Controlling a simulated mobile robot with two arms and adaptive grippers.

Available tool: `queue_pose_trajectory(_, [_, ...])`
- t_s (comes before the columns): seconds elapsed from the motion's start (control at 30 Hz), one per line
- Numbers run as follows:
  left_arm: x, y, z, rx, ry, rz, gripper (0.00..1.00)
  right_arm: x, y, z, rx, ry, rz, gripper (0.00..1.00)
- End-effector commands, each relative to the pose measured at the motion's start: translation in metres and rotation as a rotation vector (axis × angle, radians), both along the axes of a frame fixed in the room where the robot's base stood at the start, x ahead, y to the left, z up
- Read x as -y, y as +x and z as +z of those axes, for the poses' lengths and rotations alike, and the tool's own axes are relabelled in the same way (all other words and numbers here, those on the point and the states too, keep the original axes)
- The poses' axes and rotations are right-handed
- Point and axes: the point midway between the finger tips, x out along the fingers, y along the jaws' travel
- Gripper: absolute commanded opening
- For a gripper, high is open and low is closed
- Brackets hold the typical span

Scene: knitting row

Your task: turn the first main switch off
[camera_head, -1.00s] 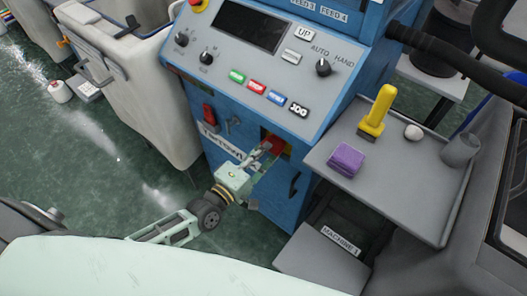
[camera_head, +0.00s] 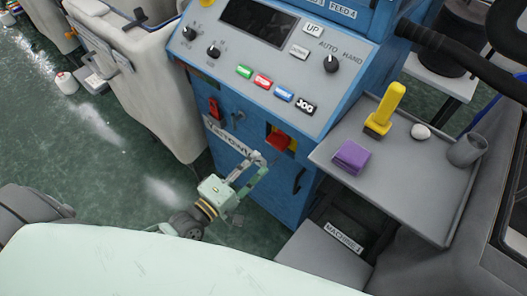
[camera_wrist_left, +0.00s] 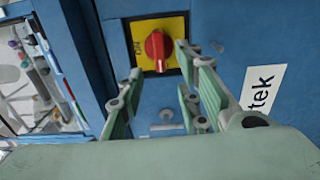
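The first main switch is a red rotary knob (camera_head: 279,141) on a yellow plate, low on the blue front of the near machine. In the left wrist view the red knob (camera_wrist_left: 157,47) stands roughly upright, with a rotated "ON" printed at the left of its yellow plate (camera_wrist_left: 175,28). My left gripper (camera_head: 252,186) is in front of the switch and to its lower left, apart from it. Its two fingers are spread and empty; in the left wrist view they (camera_wrist_left: 160,66) lie either side below the knob. My right gripper is not in view.
Above the switch is a control panel (camera_head: 325,85) with buttons and dials. A grey side tray (camera_head: 405,195) at the right holds a purple block (camera_head: 350,157), a yellow tool (camera_head: 385,108) and a grey cup (camera_head: 466,150). A pale machine cover (camera_head: 150,85) stands left; green floor lies between.

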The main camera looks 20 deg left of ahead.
Motion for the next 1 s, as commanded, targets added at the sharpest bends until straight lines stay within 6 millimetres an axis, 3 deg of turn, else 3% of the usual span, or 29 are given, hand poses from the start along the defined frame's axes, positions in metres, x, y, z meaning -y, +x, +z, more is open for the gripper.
queue_pose_trajectory(0.1, [-0.008,-0.022,-0.001,-0.002,0.002,-0.001,0.32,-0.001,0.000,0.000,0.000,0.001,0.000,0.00])
queue_pose_trajectory(0.3, [-0.015,-0.042,0.000,0.000,0.000,0.000,0.32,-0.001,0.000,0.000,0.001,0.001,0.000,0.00])
queue_pose_trajectory(0.9, [-0.016,-0.044,0.000,0.001,0.001,0.001,0.32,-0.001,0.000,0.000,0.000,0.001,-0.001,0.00])
queue_pose_trajectory(1.0, [-0.019,-0.044,-0.010,-0.009,0.038,0.004,0.32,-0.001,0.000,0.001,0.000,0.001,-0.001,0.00])
